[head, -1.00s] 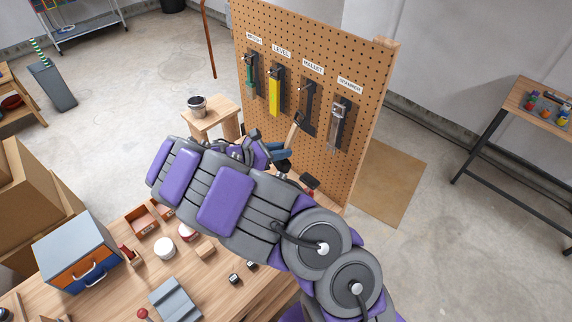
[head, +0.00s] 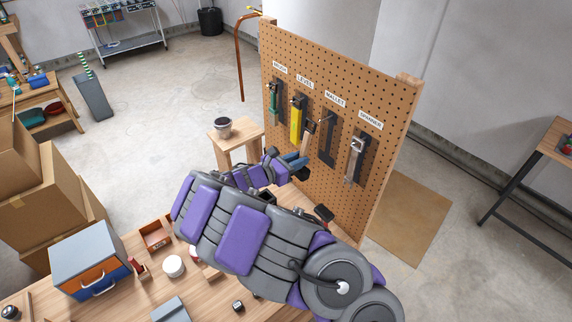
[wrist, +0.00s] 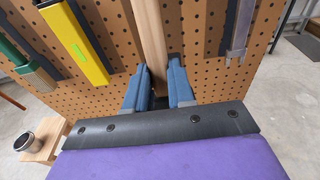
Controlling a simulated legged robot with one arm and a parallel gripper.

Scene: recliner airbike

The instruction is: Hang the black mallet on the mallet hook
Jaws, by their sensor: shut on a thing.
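The mallet's wooden handle (head: 306,143) stands nearly upright in my gripper (head: 296,164), in front of the pegboard. Its dark head (head: 310,127) is at the top, close to the board and just left of the dark mallet outline (head: 328,148). The mallet hook (head: 329,117) is under the MALLET label; I cannot tell whether the head touches it. In the wrist view the two blue fingers of my gripper (wrist: 159,86) close on the handle (wrist: 150,40); the head is out of that view.
The pegboard (head: 385,130) also carries a green-handled tool (head: 274,101), a yellow level (head: 296,122) and a spanner (head: 354,162). A workbench (head: 118,300) with boxes and small parts lies below. A stool with a pot (head: 223,125) stands left of the board.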

